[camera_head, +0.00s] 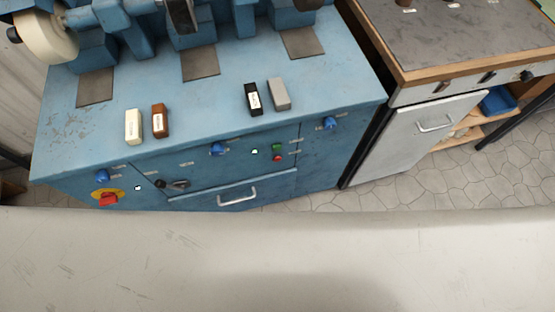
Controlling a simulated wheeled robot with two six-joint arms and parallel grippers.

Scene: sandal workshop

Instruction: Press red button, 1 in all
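The blue grinding machine cabinet (215,120) stands ahead of me. On its front panel, right of centre, a small push-button pair has a green button (278,147) above a small red button (276,157). Neither of my grippers is in view, and nothing touches the buttons.
Blue knobs (330,123) and a drawer handle (237,197) line the front. A grey-topped bench (470,35) stands right. A pale scuffed surface fills the foreground.

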